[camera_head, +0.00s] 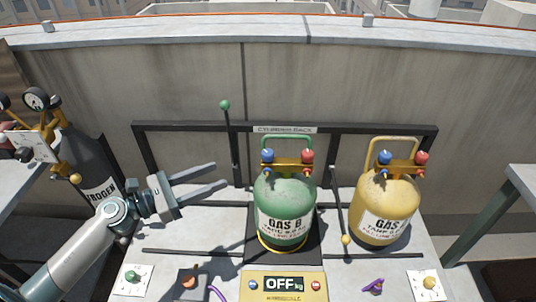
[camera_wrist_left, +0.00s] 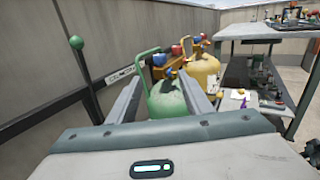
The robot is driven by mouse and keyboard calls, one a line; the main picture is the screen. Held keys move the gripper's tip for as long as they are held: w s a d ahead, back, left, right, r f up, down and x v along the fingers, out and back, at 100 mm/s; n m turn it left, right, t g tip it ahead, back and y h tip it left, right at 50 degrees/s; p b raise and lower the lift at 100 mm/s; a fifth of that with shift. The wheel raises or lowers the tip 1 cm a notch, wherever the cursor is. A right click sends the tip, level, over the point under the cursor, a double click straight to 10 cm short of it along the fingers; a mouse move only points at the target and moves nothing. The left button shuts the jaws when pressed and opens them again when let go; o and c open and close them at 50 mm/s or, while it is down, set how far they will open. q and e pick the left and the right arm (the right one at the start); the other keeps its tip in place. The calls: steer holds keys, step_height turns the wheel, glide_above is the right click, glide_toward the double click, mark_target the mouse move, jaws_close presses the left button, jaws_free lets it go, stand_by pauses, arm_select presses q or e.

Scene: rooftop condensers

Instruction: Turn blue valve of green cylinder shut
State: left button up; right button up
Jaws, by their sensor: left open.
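The green cylinder (camera_head: 285,212), labelled GAS B, stands upright on a dark scale plate in front of the rack. Its blue valve (camera_head: 268,156) is at the top left and a red valve (camera_head: 307,156) at the top right. In the left wrist view the green cylinder (camera_wrist_left: 167,101) shows between and beyond the fingers, with the blue valve (camera_wrist_left: 176,51) near its top. My left gripper (camera_head: 214,179) is open and empty, to the left of the green cylinder and apart from it, fingers pointing right. My right gripper is not in view.
A yellow cylinder (camera_head: 387,208) with its own blue and red valves stands to the right. A green-knobbed lever (camera_head: 225,105) rises from the rack (camera_head: 185,126) behind my left gripper. A dark nitrogen cylinder (camera_head: 88,155) stands at left. A scale display (camera_head: 284,285) reads OFF.

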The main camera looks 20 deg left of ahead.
arm_select(q)
steer(key=shift+w+d, duration=0.1)
steer(key=p, duration=0.4)
glide_toward(265, 153)
steer(key=x, duration=0.5)
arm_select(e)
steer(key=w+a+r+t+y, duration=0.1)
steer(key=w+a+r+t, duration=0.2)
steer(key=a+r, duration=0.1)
arm_select(q)
steer(key=x, duration=0.1)
steer(key=p+x, duration=0.1)
steer(key=x, duration=0.1)
steer(key=f+x, duration=0.1)
steer(key=x, duration=0.1)
steer(key=shift+w+d+p, duration=0.3)
steer(key=shift+w, duration=0.1)
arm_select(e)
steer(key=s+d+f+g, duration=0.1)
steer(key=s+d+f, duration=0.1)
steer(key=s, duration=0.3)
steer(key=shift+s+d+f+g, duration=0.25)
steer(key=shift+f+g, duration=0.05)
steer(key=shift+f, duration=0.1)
arm_select(q)
steer(key=c, duration=1.1)
steer(key=shift+o, duration=0.2)
